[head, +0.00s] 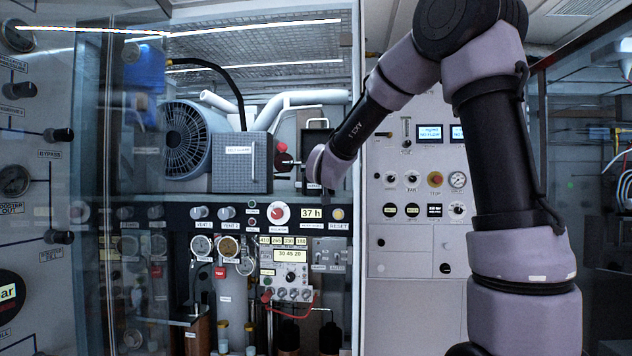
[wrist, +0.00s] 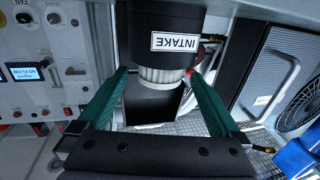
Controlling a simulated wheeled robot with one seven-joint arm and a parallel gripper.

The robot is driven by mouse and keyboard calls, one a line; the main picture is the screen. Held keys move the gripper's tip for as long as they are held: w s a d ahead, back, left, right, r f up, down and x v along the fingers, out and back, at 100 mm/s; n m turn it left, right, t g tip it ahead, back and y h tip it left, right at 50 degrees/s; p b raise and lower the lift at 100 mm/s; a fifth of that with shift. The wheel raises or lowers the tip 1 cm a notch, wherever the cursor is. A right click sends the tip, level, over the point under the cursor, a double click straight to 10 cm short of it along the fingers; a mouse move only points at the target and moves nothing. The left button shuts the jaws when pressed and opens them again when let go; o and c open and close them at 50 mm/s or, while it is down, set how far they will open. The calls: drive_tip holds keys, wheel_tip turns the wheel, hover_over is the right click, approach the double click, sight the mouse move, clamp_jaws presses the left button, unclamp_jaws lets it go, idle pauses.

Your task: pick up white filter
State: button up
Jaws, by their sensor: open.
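The white filter (wrist: 162,76) shows in the wrist view as a pale ribbed ring against a black cylinder labelled INTAKE (wrist: 168,17). A dark block-like part (wrist: 152,103) lies on its near side and hides some of it. My gripper (wrist: 158,76) is open, with one green finger on each side of the filter. A gap shows on the left; on the right the finger is very close, and I cannot tell whether it touches. In the head view my arm reaches into the cabinet's upper bay, and I cannot make out the filter there.
A grey box (head: 241,163) and a round fan (head: 187,139) stand left of my gripper in the bay. A red knob (head: 282,148) is close by. A control strip (head: 310,213) runs below. A panel with displays (head: 413,225) stands to the right.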

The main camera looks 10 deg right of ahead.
drive_tip(key=shift+w, duration=0.9)
drive_tip(key=c, duration=1.4)
drive_tip(key=shift+r, duration=0.1)
